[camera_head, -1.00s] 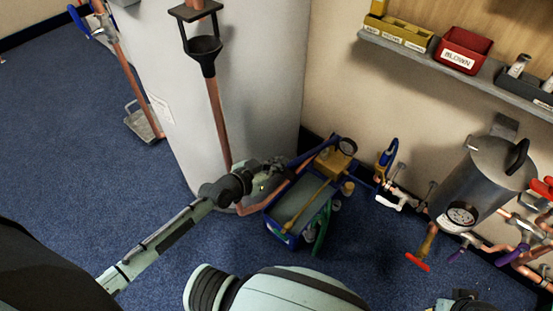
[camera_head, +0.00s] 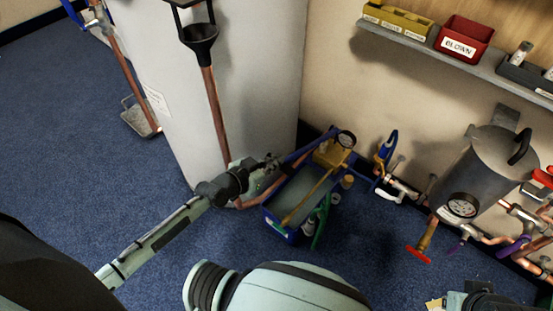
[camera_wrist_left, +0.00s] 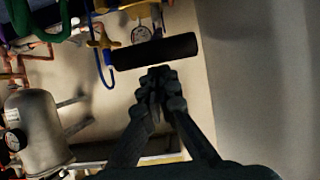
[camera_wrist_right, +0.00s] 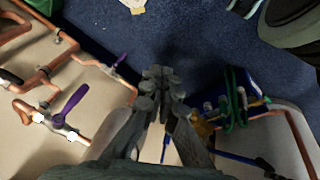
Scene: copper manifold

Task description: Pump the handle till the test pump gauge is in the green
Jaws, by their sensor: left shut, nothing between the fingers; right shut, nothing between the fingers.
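The test pump stands on the floor by the wall, with a blue open trough (camera_head: 270,222) and a yellow body. Its round gauge (camera_head: 346,139) is too small to read; in the left wrist view the gauge (camera_wrist_left: 142,34) is partly hidden by the handle. The blue pump handle (camera_head: 306,150) slopes down to the left. Its black grip (camera_wrist_left: 155,52) lies across the left wrist view, just beyond my left gripper (camera_wrist_left: 160,73). My left gripper (camera_head: 272,162) is shut and empty, at the handle's end; contact is unclear. My right gripper (camera_wrist_right: 160,75) is shut and empty, away from the pump.
A large white cylinder (camera_head: 250,85) stands close behind my left gripper. A grey tank (camera_head: 480,170) with a dial and copper pipes (camera_head: 495,237) are on the right wall. Green hose (camera_head: 321,222) hangs at the trough. Blue carpet is open at left.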

